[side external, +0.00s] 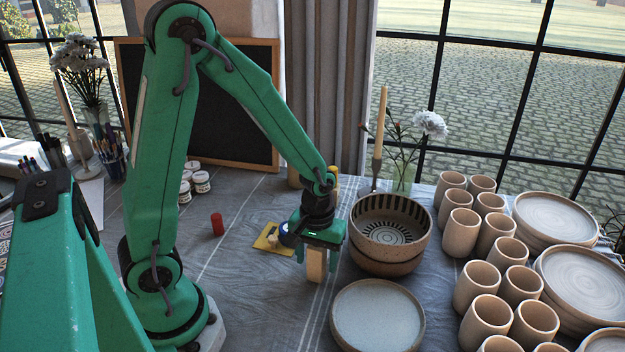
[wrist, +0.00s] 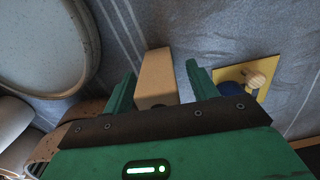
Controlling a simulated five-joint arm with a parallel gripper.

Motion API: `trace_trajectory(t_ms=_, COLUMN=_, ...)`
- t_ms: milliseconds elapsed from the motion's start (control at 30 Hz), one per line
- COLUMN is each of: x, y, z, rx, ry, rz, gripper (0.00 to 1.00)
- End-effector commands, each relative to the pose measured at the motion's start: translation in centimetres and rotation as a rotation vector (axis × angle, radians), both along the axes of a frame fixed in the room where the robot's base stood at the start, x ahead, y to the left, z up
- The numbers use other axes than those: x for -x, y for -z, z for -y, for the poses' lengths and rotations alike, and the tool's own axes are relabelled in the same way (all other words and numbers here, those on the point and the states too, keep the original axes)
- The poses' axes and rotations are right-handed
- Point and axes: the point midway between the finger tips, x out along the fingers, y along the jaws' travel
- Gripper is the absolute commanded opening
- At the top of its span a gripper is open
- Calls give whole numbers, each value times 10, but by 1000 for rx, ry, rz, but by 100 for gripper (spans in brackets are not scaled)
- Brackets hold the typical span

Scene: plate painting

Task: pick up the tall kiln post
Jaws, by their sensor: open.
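The tall kiln post (side external: 315,266) is a pale tan block. It stands on the grey cloth left of the bowls, below my gripper. In the wrist view the post (wrist: 155,76) lies between my two green fingers. My gripper (side external: 317,258) is open, with one finger on each side of the post. In the wrist view my gripper (wrist: 161,72) shows narrow gaps beside the post, the left one tighter. I cannot tell whether the left finger touches it. The upper part of the post is partly hidden by my gripper in the side view.
Stacked bowls (side external: 388,262) stand close right of my gripper. A round plate (side external: 377,318) lies in front. A yellow card (side external: 266,243) with a blue item lies behind left. A red cylinder (side external: 217,224) stands further left. Several cups (side external: 463,233) fill the right side.

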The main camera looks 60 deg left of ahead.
Motion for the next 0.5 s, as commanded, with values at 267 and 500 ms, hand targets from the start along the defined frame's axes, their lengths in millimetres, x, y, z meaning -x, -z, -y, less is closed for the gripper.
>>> trace_trajectory(t_ms=267, x=0, y=16, z=0, rx=0, ry=0, rz=0, gripper=58)
trace_trajectory(t_ms=500, x=0, y=16, z=0, rx=-1, ry=0, rz=1, gripper=58)
